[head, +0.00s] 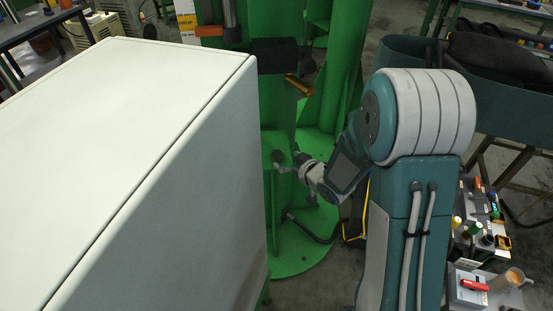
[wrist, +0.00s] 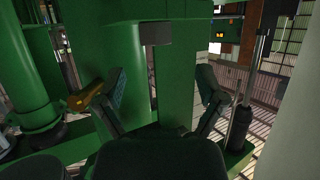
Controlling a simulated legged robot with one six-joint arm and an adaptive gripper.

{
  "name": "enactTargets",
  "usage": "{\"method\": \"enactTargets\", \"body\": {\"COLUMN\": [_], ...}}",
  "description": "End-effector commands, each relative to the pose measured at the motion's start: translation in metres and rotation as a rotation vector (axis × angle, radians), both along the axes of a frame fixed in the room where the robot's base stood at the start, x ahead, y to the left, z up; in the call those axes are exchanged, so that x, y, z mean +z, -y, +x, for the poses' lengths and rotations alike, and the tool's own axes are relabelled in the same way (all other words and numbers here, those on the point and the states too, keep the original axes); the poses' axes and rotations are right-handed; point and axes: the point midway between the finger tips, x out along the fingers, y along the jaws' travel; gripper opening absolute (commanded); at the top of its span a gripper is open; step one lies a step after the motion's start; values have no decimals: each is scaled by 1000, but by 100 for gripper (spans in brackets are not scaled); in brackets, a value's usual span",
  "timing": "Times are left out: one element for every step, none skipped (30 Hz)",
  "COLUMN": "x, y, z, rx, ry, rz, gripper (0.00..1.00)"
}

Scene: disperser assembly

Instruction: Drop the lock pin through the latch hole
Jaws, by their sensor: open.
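My gripper (wrist: 161,84) is open in the wrist view, its two fingers wide apart with a green upright of the disperser (wrist: 172,75) in front of them. Nothing shows between the fingers. A brass-orange cylinder (wrist: 86,97) lies beside the left finger, partly covered by it; in the head view it sticks out at a slant below a dark block (head: 275,56). I cannot tell whether it is the lock pin. My gripper in the head view (head: 284,163) is small, low in front of the green column. I cannot make out the latch hole.
A large white cabinet (head: 130,120) fills the left of the head view, close to my gripper. The round green base (head: 300,262) stands below. A bench with tools and boxes (head: 478,270) is at the right. A dark post (wrist: 241,120) stands right of the fingers.

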Motion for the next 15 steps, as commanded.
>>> {"method": "enactTargets", "body": {"x": [-2, -3, -4, -5, -7, -9, -11, -14, -17, -19, -21, -22, -24, -25, -26], "y": [-3, -5, -6, -8, -9, -11, -13, -15, -17, -19, -21, -24, -25, -27, -27], "z": [4, 5, 7, 9, 11, 15, 19, 23, 29, 33, 36, 41, 43, 46, 48], "rx": [1, 0, 0, 1, 1, 1, 1, 1, 1, 1, 2, 2, 1, 1, 0], "ry": [-1, -1, -1, -2, -2, -2, -2, -2, -1, -1, -1, -1, -2, -2, -1], "rz": [-1, -2, -2, -3, -3, -4, -3, -3, -4, -4, -4, -4, -4, -4, -3], "gripper": [89, 89, 89, 89, 89, 89, 89, 89, 89, 89, 89, 89, 89, 89, 89]}}
